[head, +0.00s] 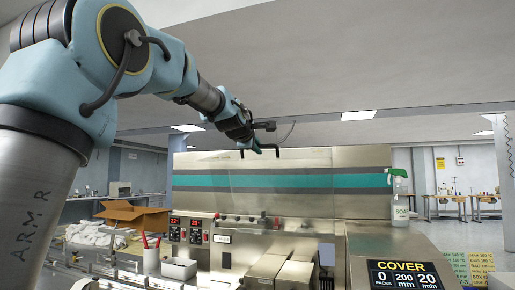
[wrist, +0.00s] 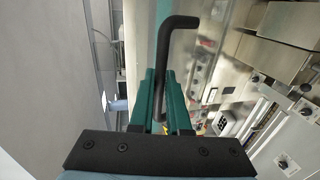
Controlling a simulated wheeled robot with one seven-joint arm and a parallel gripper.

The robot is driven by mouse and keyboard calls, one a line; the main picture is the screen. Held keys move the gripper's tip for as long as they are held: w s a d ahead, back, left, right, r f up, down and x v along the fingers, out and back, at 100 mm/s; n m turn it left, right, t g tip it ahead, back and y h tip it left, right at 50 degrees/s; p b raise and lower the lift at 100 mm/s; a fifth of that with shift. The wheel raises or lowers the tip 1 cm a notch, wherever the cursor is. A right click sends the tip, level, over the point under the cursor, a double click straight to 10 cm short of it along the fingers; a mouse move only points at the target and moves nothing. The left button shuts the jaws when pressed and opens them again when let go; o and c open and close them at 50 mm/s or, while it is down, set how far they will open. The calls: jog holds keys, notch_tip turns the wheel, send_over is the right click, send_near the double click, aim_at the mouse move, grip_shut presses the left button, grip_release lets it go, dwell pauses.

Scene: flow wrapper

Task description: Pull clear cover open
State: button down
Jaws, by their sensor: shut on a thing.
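The flow wrapper's cover (head: 285,182) is the long front panel with a teal and a grey band in the head view. Its see-through part is hard to make out, and I cannot tell how far it stands open. A black bent handle bar (wrist: 164,48) shows in the wrist view, running down between my fingers. My gripper (head: 262,148) is at the machine's top edge in the head view. Its teal fingers (wrist: 160,105) in the wrist view are shut on the handle, hiding part of it.
A display (head: 403,275) reading COVER stands at the lower right. A green-white soap spray bottle (head: 399,197) stands on the machine's right end. A cardboard box (head: 135,216), a pen cup (head: 151,261) and a white bin (head: 179,268) are at the left front.

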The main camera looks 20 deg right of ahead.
jog(key=b, duration=0.1)
jog(key=f+b, duration=0.1)
jog(key=b, duration=0.1)
jog(key=shift+s+a+f, duration=0.3)
jog(key=shift+f, duration=0.05)
jog(key=s+a+f+t+h+b, duration=0.1)
jog(key=f+b, duration=0.3)
jog(key=b, duration=0.6)
jog(key=s+a+f+t+b, duration=0.1)
jog(key=s+a+f+b, duration=0.2)
jog(key=b, duration=0.7)
jog(key=shift+s+a+f+h, duration=0.25)
jog(key=shift+s+f+h, duration=0.15)
jog(key=shift+f, duration=0.15)
jog(key=shift+r, duration=0.1)
jog(key=c, duration=1.2)
grip_release()
jog(key=shift+o, duration=0.2)
